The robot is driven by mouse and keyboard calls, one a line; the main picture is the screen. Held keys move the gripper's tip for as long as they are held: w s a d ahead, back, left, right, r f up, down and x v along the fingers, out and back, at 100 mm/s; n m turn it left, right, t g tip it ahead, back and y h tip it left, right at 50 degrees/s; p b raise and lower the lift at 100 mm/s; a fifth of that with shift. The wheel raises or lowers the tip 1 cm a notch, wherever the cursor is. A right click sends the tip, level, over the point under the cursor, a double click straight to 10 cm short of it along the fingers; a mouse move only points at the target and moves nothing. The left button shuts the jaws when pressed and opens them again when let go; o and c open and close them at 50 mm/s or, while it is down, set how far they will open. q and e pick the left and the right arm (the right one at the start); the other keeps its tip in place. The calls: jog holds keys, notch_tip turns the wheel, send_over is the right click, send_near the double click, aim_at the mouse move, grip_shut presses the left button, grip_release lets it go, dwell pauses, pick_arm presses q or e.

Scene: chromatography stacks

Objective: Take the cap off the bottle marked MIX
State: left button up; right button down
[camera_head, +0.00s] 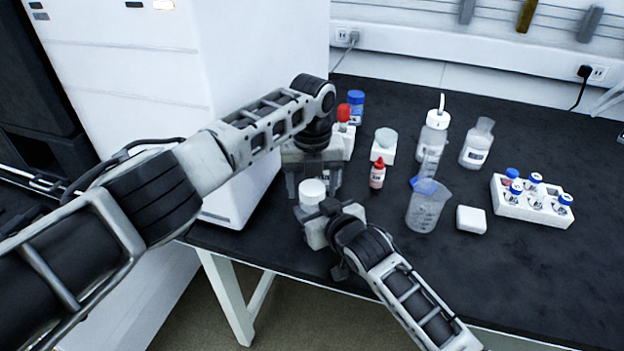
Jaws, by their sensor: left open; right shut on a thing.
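A round white cap (312,189) shows at the table's front left edge, on a bottle mostly hidden by my grippers. My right gripper (318,225) is shut on this bottle from the front right. My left gripper (314,172) points down just behind the white cap, its fingers open and spread to either side. I cannot tell whether it touches anything. A MIX label cannot be read for certain on any bottle, so I cannot confirm that the held one is marked so.
Close by stand a red dropper bottle (377,175), a red-topped item (343,114), a blue-capped jar (356,106) and a beaker (426,207). A wash bottle (433,137), clear bottle (477,144) and vial rack (530,208) stand farther right.

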pick_arm(q)
jog(key=c, duration=1)
jog(key=n, duration=1.2)
jog(key=shift+n, duration=0.4)
jog(key=n, duration=1)
jog(key=shift+r+n, duration=0.1)
jog(key=shift+n, duration=0.2)
jog(key=n, duration=1.9)
jog(key=shift+d, duration=0.1)
jog(key=n, duration=1.1)
jog(key=shift+n, duration=0.3)
